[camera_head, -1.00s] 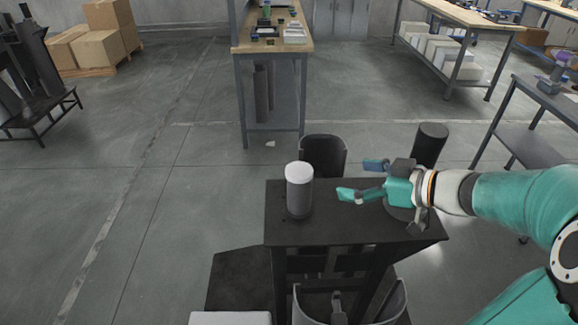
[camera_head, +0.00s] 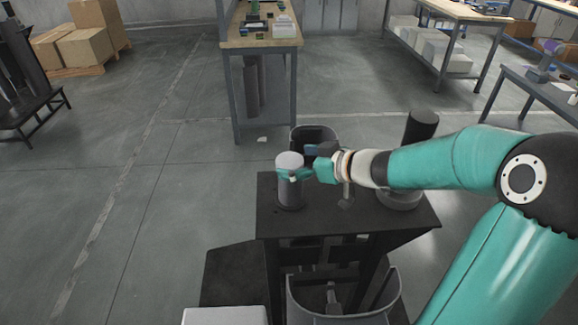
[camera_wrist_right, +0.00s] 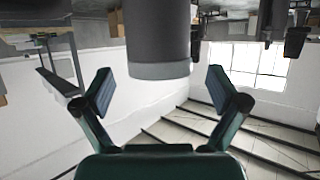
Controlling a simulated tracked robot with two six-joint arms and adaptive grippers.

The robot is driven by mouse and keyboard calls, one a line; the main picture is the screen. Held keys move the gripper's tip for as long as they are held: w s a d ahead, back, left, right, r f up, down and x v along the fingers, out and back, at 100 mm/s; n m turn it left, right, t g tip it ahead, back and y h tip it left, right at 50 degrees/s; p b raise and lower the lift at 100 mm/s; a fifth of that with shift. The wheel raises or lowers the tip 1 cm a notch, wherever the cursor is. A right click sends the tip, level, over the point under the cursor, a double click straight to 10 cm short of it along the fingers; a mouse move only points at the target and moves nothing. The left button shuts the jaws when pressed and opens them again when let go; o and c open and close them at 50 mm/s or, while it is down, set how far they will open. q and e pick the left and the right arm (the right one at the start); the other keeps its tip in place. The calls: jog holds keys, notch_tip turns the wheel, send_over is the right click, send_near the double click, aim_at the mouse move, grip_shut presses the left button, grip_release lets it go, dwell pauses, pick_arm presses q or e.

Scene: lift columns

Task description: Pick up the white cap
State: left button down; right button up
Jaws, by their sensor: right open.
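The white cap (camera_head: 289,160) sits on top of a dark grey upright cylinder (camera_head: 290,194), which stands at the left end of a black stand. My right gripper (camera_head: 292,174) is open at the cylinder's upper part, just below the cap's top. In the right wrist view the gripper (camera_wrist_right: 159,88) has its fingers apart, one on each side of the cylinder (camera_wrist_right: 158,30). A lighter band, the cap (camera_wrist_right: 159,71), shows at the cylinder's lower end there, with gaps to both fingers. My left gripper is not in view.
The black stand (camera_head: 340,222) has a second dark cylinder (camera_head: 420,130) toward its right end. A dark curved bin (camera_head: 312,133) is behind the stand. A workbench (camera_head: 262,42) stands farther back, with open floor to the left.

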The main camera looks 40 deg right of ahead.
jog(key=shift+x, duration=1.15)
jog(key=c, duration=1.2)
